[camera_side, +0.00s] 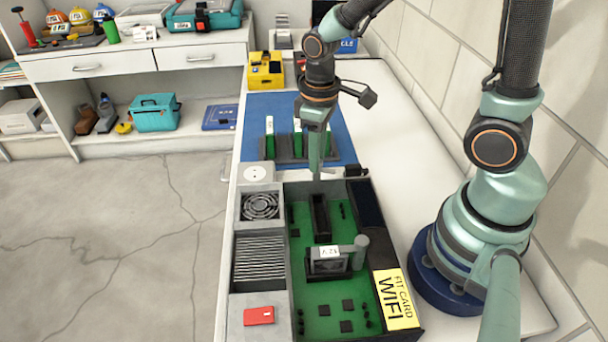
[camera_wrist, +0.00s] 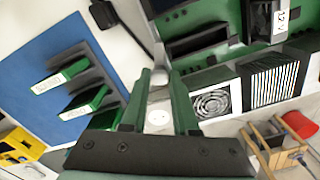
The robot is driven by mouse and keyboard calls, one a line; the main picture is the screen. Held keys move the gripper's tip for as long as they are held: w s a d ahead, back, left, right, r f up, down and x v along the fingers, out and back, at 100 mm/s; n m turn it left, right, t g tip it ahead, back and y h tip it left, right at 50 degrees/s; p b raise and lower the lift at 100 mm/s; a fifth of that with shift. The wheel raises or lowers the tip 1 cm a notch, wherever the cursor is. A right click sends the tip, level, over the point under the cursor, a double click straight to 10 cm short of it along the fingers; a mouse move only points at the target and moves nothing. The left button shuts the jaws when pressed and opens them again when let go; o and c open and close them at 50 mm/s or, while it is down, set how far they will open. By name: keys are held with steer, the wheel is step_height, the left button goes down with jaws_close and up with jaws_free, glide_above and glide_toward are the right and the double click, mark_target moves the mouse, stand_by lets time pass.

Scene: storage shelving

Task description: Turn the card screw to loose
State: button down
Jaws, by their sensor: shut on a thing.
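My gripper (camera_side: 316,170) points down at the far edge of the open computer case (camera_side: 297,262). In the wrist view, its green fingers (camera_wrist: 159,84) are shut on a small grey knob, the card screw (camera_wrist: 159,77), at the case edge. The fingers hide most of the screw, and I cannot tell how far it is turned. Below it, a dark empty-looking slot (camera_side: 320,218) stands on the green board (camera_side: 338,307). A yellow label (camera_side: 398,299) on the case reads "FIT CARD WIFI".
Several green cards (camera_side: 270,139) stand in a dark rack on the blue mat (camera_side: 262,107) behind the gripper. The case holds a fan (camera_side: 260,206), a striped grille (camera_side: 260,258) and a grey block marked 12 V (camera_side: 328,262). A yellow box (camera_side: 265,70) stands at the far end.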

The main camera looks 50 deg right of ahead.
steer(key=shift+w+a+n, duration=0.1)
steer(key=shift+n, duration=1.6)
steer(key=c, duration=0.7)
jaws_free()
step_height(320, 180, up, 12)
steer(key=shift+r, duration=0.1)
